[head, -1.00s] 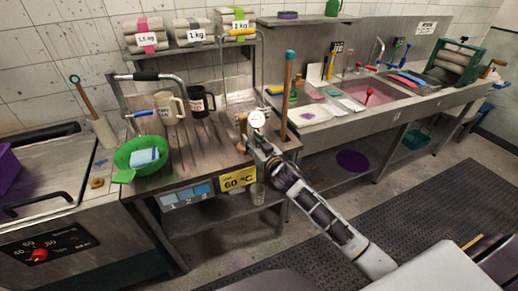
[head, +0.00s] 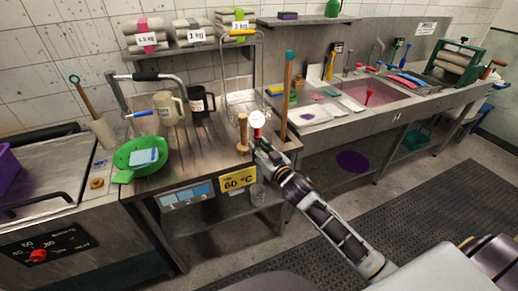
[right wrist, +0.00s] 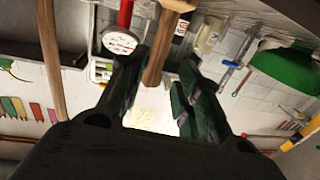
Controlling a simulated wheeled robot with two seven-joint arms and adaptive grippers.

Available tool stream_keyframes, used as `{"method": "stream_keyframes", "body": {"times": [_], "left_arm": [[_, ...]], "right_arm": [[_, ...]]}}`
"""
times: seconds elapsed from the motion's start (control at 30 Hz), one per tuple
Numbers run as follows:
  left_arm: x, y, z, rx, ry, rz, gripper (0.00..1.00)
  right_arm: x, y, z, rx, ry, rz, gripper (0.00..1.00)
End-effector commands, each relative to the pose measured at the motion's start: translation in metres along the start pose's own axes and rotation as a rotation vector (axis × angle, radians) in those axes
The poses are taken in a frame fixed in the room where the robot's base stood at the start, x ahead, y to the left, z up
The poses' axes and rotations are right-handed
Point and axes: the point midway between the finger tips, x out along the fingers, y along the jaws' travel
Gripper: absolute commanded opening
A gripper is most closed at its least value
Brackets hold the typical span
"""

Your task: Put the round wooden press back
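The round wooden press (head: 242,133) stands upright near the front right of the steel worktop, left of the white dial gauge. My right gripper (head: 259,142) is just to the right of it and looks open. In the right wrist view the press (right wrist: 163,50) reaches in from the top, and its near end shows between the spread fingers (right wrist: 158,88). A gap is visible beside it, and I cannot tell whether a finger touches it. My left gripper is not in view.
The dial gauge (head: 257,119) and a tall wooden pole (head: 287,95) stand close to the right gripper. A green bowl (head: 140,158), a cream jug (head: 167,108) and a black mug (head: 200,103) are further left. A yellow 60 °C sign (head: 238,180) hangs on the front edge.

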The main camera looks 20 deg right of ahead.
Motion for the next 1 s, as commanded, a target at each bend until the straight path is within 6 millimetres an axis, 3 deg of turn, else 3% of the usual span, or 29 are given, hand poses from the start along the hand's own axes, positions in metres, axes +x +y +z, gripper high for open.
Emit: {"method": "stream_keyframes", "body": {"times": [0.53,0.67,0.87,1.0], "left_arm": [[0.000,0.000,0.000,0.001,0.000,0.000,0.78],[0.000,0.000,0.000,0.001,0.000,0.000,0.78],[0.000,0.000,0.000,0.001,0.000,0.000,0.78],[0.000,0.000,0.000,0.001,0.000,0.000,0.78]], "right_arm": [[0.000,0.000,0.000,0.000,-0.001,0.000,0.34],[0.001,0.002,0.010,-0.001,-0.016,0.005,0.34],[0.003,0.015,0.064,-0.010,-0.100,0.029,0.34],[-0.001,0.027,0.124,-0.020,-0.195,0.052,0.34]]}}
